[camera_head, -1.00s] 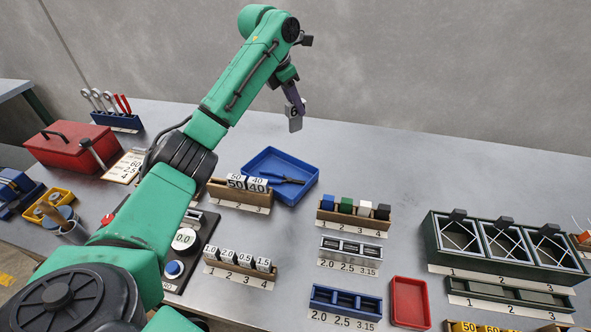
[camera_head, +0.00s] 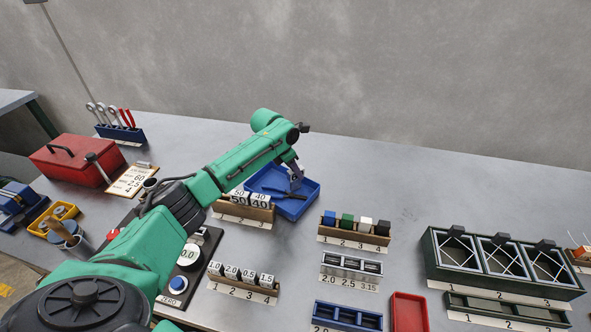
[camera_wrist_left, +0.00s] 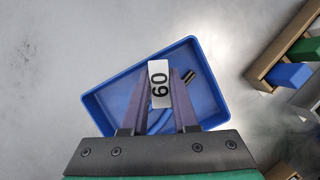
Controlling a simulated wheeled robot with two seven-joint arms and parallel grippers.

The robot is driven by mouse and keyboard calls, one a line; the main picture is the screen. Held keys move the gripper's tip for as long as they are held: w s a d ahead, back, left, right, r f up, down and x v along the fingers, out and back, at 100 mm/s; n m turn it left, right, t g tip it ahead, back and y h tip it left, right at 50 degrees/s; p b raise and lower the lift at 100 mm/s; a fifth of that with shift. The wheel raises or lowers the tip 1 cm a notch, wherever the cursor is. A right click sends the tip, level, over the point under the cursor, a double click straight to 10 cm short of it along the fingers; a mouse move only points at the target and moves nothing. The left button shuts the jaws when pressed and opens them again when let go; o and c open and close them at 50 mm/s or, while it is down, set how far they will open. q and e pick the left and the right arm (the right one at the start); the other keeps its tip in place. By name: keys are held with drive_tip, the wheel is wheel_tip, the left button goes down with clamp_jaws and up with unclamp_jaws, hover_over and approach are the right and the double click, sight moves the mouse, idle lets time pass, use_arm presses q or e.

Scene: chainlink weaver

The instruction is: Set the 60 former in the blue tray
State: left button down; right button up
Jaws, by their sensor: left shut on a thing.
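My left gripper (camera_head: 296,180) reaches over the blue tray (camera_head: 291,209) in the head view, fingers pointing down. In the left wrist view my left gripper (camera_wrist_left: 158,92) is shut on the 60 former (camera_wrist_left: 159,83), a white block marked 60, held between the fingertips. Behind it the blue tray (camera_wrist_left: 207,88) fills the middle of that view, so the former is over the tray's inside. I cannot tell whether it touches the tray floor. My right gripper is not in view.
A wooden rack (camera_head: 243,212) with the 50 and 40 formers stands just in front of the tray. A rack of coloured blocks (camera_head: 354,235) is to the right. The table behind and right of the tray is clear.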

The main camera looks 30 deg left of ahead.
use_arm(q)
drive_tip(key=c, duration=0.8)
unclamp_jaws()
drive_tip(key=shift+o, duration=0.6)
drive_tip(key=shift+a, duration=0.1)
drive_tip(key=b+v, duration=0.1)
drive_tip(key=v, duration=1.1)
drive_tip(key=shift+b, duration=0.35)
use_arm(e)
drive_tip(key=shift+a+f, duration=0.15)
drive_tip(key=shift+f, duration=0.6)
use_arm(q)
drive_tip(key=shift+r, duration=0.1)
